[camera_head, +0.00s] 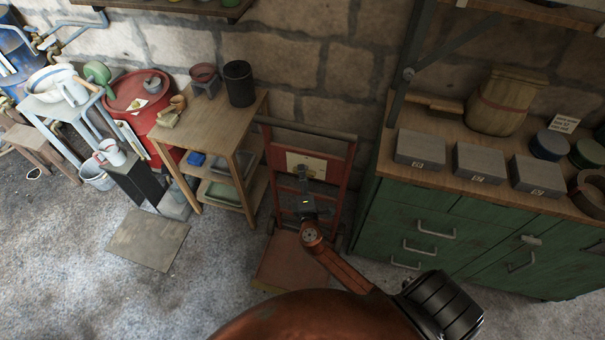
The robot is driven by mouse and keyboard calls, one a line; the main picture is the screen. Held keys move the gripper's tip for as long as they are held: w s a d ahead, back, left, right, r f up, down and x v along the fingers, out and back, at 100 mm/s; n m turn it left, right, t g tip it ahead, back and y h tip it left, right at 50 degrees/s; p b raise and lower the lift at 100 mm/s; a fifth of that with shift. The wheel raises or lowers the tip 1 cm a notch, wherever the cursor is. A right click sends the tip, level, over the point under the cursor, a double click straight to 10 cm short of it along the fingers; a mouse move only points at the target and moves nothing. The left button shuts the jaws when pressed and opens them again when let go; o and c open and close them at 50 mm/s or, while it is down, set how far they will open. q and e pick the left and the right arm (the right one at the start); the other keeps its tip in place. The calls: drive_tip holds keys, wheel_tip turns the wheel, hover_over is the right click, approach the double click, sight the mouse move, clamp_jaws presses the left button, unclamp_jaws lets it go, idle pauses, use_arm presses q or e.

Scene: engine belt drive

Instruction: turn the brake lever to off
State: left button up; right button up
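I cannot make out a brake lever or a belt drive in the head view. My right gripper (304,184) is small and dark. It shows in front of a red upright frame, at the far end of an orange-brown arm link. The fingers are too small and dark to tell open from shut, and I see nothing clearly held. My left gripper is not in view.
The red frame (340,188) stands between a wooden side table (224,125) and a green cabinet (480,235). A red drum (128,92) is at left.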

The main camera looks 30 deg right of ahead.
drive_tip(key=shift+w+d, duration=0.3)
drive_tip(key=shift+w, duration=0.2)
clamp_jaws()
